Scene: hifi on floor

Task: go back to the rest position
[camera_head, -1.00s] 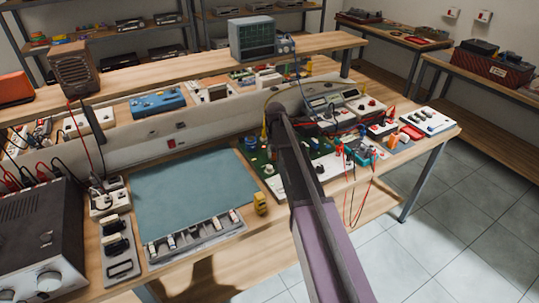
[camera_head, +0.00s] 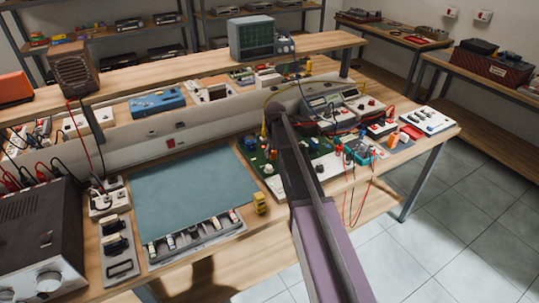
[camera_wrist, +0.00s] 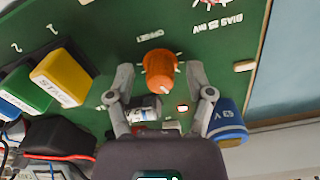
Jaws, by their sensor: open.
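My gripper (camera_wrist: 160,75) is open in the wrist view. Its two fingers stand on either side of an orange knob (camera_wrist: 160,68) on a green circuit board (camera_wrist: 110,30). I cannot tell whether the fingers touch the knob. A silver cylindrical part (camera_wrist: 146,108) lies between the fingers, nearer my palm. In the head view my arm reaches over the workbench, and the green board (camera_head: 322,148) shows on both sides of it. The gripper itself is hidden behind the arm there.
Yellow (camera_wrist: 62,75) and green (camera_wrist: 24,92) blocks stand left of the fingers, a blue knob (camera_wrist: 228,122) right. In the head view a teal mat (camera_head: 190,190) lies left of the arm. Cables and instruments crowd the right; a raised shelf (camera_head: 190,66) runs behind.

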